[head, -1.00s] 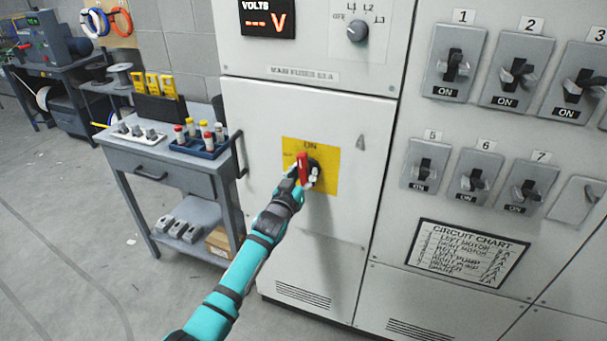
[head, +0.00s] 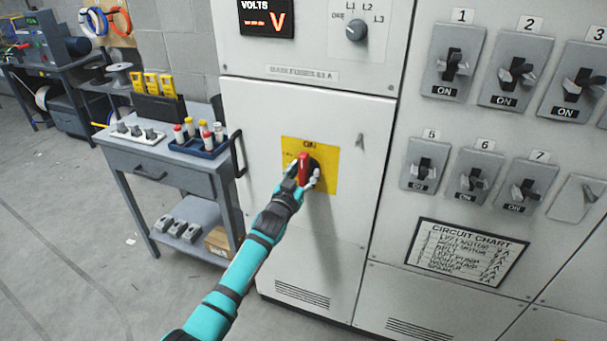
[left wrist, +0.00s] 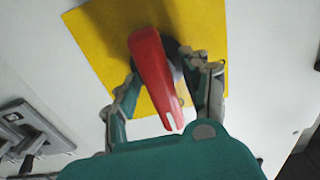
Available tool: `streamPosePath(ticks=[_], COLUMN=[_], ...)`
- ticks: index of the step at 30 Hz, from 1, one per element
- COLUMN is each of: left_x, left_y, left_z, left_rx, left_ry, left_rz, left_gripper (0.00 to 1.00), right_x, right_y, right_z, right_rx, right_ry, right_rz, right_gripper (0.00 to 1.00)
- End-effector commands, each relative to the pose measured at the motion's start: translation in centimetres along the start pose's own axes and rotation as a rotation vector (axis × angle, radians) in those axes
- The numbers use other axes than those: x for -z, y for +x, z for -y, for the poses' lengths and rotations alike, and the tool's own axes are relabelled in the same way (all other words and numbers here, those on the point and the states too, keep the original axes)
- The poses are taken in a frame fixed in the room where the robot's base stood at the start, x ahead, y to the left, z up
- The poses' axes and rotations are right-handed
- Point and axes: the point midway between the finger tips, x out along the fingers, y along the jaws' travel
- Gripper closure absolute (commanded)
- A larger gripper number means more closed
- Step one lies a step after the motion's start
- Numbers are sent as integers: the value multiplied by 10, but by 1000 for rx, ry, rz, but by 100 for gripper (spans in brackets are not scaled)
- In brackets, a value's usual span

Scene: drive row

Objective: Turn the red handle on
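The red handle (head: 303,168) stands close to upright on a yellow plate (head: 327,152) on the grey cabinet door. The plate reads ON above it; a smaller label at its left is too blurred to read. In the left wrist view the red handle (left wrist: 152,68) stands out between the two fingers, with yellow plate showing between it and the left finger. My left gripper (head: 304,179) is at the handle, its fingers open on either side of it. Part of the handle's dark base is hidden. My right gripper is not in view.
Breaker switches (head: 451,66) line the panel at the right, above a circuit chart (head: 468,251). A voltage display (head: 266,18) and a selector knob (head: 356,30) are above the door. A grey cart (head: 165,160) with small parts stands close at the left.

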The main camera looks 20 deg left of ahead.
Motion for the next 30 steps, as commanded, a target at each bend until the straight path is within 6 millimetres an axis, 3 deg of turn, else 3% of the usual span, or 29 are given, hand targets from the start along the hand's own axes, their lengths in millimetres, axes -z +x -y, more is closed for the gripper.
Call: streamPosePath(ticks=[11,24,30], left_x=[-1,-1,-1], left_y=[-8,-92,-115], left_z=[0,0,0], left_rx=[0,0,0], left_ry=[-3,-3,-2], left_rz=[1,2,0], left_gripper=[52,52,52], right_x=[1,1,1], right_y=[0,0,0], right_z=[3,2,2], right_rx=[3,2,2], right_ry=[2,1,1], right_rz=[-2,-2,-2], right_gripper=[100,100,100])
